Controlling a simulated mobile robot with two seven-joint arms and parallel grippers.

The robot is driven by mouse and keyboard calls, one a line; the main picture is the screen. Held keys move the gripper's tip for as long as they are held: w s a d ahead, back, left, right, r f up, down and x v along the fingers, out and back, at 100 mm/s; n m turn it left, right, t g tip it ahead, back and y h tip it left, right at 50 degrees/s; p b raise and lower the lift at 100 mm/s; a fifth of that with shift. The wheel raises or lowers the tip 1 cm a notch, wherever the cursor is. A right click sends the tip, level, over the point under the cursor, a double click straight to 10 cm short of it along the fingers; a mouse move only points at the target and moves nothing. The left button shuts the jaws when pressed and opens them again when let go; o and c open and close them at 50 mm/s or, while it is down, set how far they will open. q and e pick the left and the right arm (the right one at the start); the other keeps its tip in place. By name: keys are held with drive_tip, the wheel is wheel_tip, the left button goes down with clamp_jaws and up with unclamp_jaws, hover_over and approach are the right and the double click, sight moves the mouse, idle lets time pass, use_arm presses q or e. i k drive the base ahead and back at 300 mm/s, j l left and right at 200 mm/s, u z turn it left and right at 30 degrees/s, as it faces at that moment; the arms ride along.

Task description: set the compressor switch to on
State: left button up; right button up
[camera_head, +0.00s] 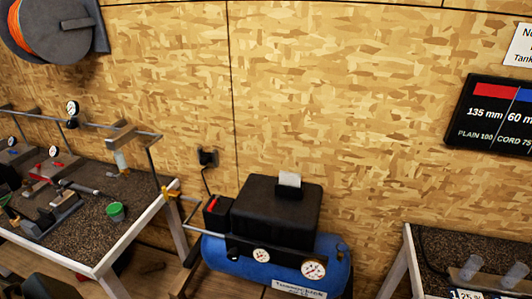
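The compressor has a black housing (262,208) on a blue tank (338,272) and stands on the floor against the wood-panel wall. A small black box (216,222) at the housing's left end carries a red part (212,203), which looks like the switch. It is too small to tell which position it is in. Two round gauges, a smaller one (261,255) and a larger one (314,269), face front. A white tank label (300,289) is partly cut off by the lower edge. Neither of my grippers is in view.
Another bench (409,262) with clear cups is at lower right. A wall outlet (208,157) with a cord is above the switch box. An orange hose reel (50,25) hangs at upper left.

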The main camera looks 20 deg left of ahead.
sight(217, 197)
drive_tip(key=k+l+u, duration=0.1)
drive_tip(key=u, duration=0.65)
drive_tip(key=j+z, duration=0.35)
drive_tip(key=j, duration=0.2)
drive_tip(key=j+z, duration=0.3)
drive_tip(key=j, duration=0.2)
drive_tip(key=j+z, duration=0.35)
drive_tip(key=j, duration=0.2)
